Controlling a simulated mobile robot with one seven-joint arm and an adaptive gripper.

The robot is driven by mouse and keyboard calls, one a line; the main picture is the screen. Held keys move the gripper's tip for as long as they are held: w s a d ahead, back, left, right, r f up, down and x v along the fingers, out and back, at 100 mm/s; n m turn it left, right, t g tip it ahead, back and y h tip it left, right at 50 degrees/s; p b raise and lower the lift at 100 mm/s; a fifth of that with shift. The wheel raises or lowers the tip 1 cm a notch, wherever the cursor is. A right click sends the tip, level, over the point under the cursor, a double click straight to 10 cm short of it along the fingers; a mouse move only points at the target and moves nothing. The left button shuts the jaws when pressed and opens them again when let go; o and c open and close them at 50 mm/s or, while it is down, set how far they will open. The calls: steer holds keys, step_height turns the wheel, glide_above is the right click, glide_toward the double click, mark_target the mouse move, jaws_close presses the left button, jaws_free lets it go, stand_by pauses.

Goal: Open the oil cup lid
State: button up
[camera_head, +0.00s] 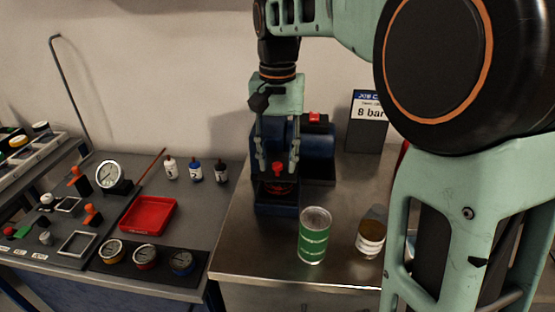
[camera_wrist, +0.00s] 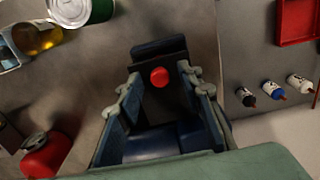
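A red knob (camera_head: 277,168) stands on the low front part of the blue machine (camera_head: 275,209); it looks like the oil cup lid, though I cannot be sure. It also shows in the wrist view as a round red cap (camera_wrist: 159,77) over a dark blue block. My gripper (camera_head: 278,160) points down over it, with one finger to each side. In the wrist view my gripper (camera_wrist: 158,85) is open, and the red cap shows between the fingertips with gaps on both sides. I cannot tell whether the fingertips reach its height.
A green can (camera_head: 313,237) and a glass jar (camera_head: 371,234) stand right of the machine. A red tray (camera_head: 148,215), gauges and small bottles (camera_head: 196,170) occupy the left bench. A red container (camera_wrist: 47,155) shows in the wrist view.

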steer(key=shift+c, duration=0.6)
jaws_close()
steer(key=shift+r+p, duration=0.15)
steer(key=shift+p, duration=0.2)
